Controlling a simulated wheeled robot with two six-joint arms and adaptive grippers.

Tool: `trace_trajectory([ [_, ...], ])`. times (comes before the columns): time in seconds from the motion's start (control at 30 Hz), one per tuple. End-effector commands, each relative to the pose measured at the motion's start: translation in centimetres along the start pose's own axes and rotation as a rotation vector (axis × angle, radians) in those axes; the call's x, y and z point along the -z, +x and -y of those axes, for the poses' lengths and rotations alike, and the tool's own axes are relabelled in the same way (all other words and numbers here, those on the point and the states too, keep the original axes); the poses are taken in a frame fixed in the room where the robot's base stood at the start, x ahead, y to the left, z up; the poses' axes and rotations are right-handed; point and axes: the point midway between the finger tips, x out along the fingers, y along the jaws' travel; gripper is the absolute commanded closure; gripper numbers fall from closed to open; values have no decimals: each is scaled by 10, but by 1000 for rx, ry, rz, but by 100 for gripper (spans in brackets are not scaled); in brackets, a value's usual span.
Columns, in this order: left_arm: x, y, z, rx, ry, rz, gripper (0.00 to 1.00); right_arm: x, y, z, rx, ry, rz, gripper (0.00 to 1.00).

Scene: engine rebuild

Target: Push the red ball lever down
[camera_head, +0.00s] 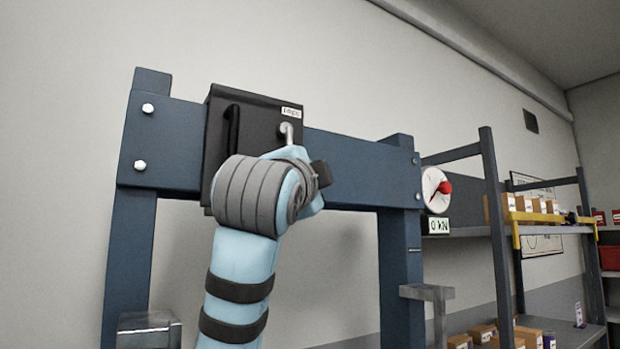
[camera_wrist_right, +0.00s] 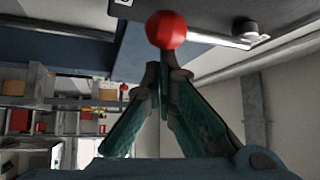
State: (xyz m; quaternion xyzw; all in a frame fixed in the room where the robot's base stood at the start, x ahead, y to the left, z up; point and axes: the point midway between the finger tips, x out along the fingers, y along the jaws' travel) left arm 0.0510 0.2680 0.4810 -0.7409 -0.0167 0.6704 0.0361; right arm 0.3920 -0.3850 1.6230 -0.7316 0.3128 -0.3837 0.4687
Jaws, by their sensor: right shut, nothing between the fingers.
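The red ball (camera_wrist_right: 166,30) shows at the top of the right wrist view, on the end of a grey metal lever rod (camera_wrist_right: 222,40) that runs off to the right. My right gripper (camera_wrist_right: 161,70) is shut and empty. Its fingertips are just below the ball in that picture; I cannot tell whether they touch it. In the head view, the upper part of the lever rod (camera_head: 288,132) shows on the dark box (camera_head: 258,108) of the blue press frame. My right arm hides the red ball and most of the gripper there. My left gripper is not in view.
The blue frame (camera_head: 350,165) has a crossbeam and two posts. A round gauge (camera_head: 435,190) with a red part and a "0 kN" label (camera_head: 438,226) is at its right. Shelving with boxes (camera_head: 525,203) stands farther right. Bare wall is behind.

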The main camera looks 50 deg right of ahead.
Motion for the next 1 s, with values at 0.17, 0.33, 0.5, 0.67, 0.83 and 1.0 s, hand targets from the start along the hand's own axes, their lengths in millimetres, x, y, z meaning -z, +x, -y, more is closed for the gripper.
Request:
trace_trajectory([
  [0.17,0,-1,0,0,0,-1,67,2,2,0,0,0,0,100],
  [0.33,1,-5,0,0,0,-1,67,18,11,1,3,5,5,100],
  [0.5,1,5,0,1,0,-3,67,21,-14,1,9,8,19,100],
  [0.67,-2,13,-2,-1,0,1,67,25,-51,2,7,5,13,100],
  [0.83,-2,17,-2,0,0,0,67,27,-76,4,4,3,10,100],
  [1.0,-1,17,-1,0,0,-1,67,27,-84,5,3,2,8,100],
])
